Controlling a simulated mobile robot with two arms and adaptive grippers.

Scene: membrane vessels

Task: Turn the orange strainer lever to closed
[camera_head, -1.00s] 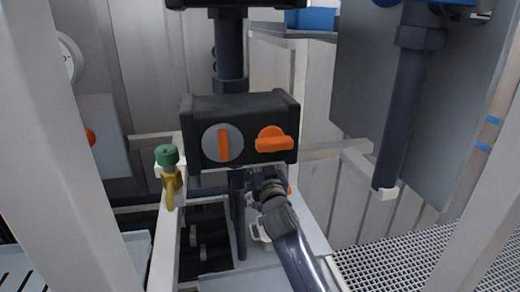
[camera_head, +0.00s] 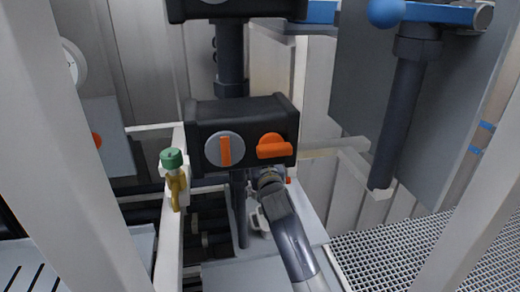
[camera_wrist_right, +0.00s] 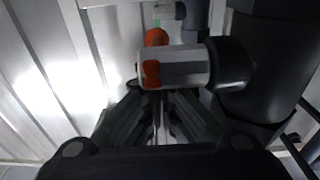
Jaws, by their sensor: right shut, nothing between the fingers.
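A black box (camera_head: 240,137) on a dark vertical pipe carries a grey disc with an upright orange bar (camera_head: 224,151) and, right of it, an orange knob with a level handle (camera_head: 274,146). In the right wrist view, a grey cylinder (camera_wrist_right: 183,67) bears an orange-red piece (camera_wrist_right: 152,73) on its left end, with an orange round part (camera_wrist_right: 157,37) behind. I cannot tell for sure which is the strainer lever. My right gripper (camera_wrist_right: 160,97) is shut and empty, its fingertips close below the cylinder; contact is unclear. In the head view, the black box hides its fingertips. My left gripper is out of view.
A brass valve with a green cap (camera_head: 172,160) stands left of the box. A blue lever (camera_head: 437,15) tops a dark pipe at right. White frame posts (camera_head: 75,150) stand at both sides. A grating floor (camera_head: 400,245) lies at lower right.

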